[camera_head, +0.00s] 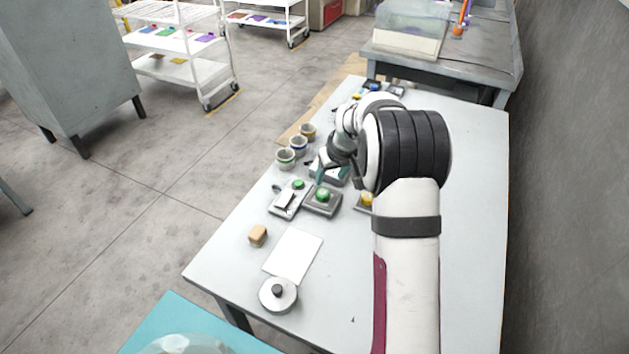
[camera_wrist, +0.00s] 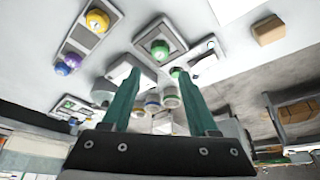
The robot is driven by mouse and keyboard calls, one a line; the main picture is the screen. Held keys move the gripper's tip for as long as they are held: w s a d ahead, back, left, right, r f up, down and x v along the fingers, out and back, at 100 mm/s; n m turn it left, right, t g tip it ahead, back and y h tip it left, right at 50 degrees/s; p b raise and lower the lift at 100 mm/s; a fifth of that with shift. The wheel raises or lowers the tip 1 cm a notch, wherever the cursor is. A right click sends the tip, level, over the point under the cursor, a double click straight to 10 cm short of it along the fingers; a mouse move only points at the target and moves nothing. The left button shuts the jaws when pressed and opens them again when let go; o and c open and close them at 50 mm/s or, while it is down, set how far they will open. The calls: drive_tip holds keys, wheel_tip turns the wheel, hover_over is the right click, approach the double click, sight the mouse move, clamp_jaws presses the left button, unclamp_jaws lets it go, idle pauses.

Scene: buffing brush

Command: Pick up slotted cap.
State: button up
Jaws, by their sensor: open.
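No slot is clear enough to single out the slotted cap. A round green cap-like piece (camera_head: 323,195) sits on a square grey base (camera_head: 322,208); it also shows in the wrist view (camera_wrist: 160,50). A smaller green piece (camera_head: 299,184) lies on a flat plate (camera_head: 288,203) just left of it. My gripper (camera_head: 320,172) is above the table behind the green piece in the head view, partly hidden by my arm. In the wrist view, its two teal fingers (camera_wrist: 160,70) are spread, with nothing held between them.
Banded cups (camera_head: 285,158) stand along the table's left edge. A yellow piece (camera_head: 367,199) is partly behind my arm. The table's right side is clear.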

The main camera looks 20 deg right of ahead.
sight(323, 192)
drive_tip(key=x, duration=1.1)
drive_tip(key=shift+w, duration=0.15)
clamp_jaws()
